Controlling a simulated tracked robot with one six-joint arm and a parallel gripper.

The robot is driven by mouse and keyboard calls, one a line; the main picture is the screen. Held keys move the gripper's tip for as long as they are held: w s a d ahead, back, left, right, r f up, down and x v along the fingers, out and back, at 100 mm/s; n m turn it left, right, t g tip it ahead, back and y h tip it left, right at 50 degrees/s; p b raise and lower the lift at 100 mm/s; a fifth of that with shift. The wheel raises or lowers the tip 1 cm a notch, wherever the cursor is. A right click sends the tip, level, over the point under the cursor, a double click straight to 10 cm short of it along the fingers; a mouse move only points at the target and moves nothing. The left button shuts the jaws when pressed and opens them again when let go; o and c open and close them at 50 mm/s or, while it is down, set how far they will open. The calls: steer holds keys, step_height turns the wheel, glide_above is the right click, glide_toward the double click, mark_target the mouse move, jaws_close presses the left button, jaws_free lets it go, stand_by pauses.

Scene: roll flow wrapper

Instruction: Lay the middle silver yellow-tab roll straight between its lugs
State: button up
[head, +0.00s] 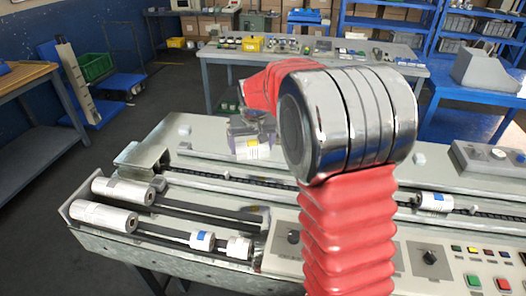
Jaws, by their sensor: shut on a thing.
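My gripper (250,128) is in the head view, left of my red-sleeved arm, above the machine. It is shut on a pale silver roll with a yellow tab (253,149). The roll hangs above the machine's back deck, apart from the chain. The dark chain track (268,182) runs along the machine below it, with a small pale lug (227,176) at the left and another (474,209) at the right. My arm hides the middle of the track, so any lugs there are hidden.
A roll with a blue tab (435,202) lies on the track at the right. Two small rolls, one blue-tabbed (202,240) and one plain-looking (239,247), lie at the front left near large film rolls (103,217). A control panel with buttons (488,250) fills the front right.

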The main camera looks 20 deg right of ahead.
steer(key=a+r+m, duration=0.1)
steer(key=a+r, duration=0.7)
steer(key=a, duration=0.1)
steer(key=shift+s+h, duration=0.3)
steer(key=shift+s, duration=0.15)
steer(key=shift+f, duration=0.1)
